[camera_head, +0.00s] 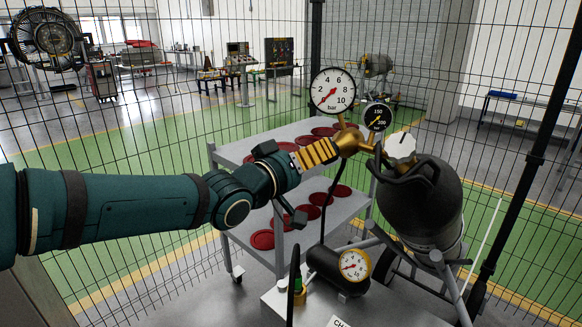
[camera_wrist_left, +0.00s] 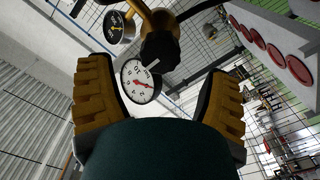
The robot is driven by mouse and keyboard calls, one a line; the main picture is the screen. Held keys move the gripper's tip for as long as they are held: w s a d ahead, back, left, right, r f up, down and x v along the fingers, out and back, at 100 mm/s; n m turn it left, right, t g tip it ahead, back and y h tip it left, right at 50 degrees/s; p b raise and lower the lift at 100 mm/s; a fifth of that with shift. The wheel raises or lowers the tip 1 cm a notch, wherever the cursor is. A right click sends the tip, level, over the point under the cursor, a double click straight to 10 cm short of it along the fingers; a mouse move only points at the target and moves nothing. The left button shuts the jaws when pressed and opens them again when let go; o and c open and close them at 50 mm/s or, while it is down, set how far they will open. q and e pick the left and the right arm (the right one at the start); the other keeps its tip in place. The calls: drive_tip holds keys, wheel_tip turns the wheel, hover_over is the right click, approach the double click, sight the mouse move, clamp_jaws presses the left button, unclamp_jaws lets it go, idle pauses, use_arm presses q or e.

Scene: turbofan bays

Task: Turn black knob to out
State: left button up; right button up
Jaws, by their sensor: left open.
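The black knob (camera_wrist_left: 160,50) shows in the left wrist view on the brass regulator (camera_wrist_left: 158,18), ahead of my left gripper (camera_wrist_left: 158,70). The gripper is open, its yellow pads apart on either side of the view, with the knob between their lines and no contact visible. In the head view the left gripper (camera_head: 318,154) reaches the brass regulator body (camera_head: 348,142), and the black knob is hidden there. A large white gauge (camera_head: 333,90) and a small black gauge (camera_head: 377,117) stand above the regulator. My right gripper is not in view.
A dark gas cylinder (camera_head: 420,210) with a white valve knob (camera_head: 400,147) stands right of the regulator. Below is a small black tank with a white gauge (camera_head: 354,265).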

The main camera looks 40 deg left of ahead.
use_arm(q)
drive_tip(key=shift+s+a, duration=0.2)
drive_tip(key=shift+s, duration=2.7)
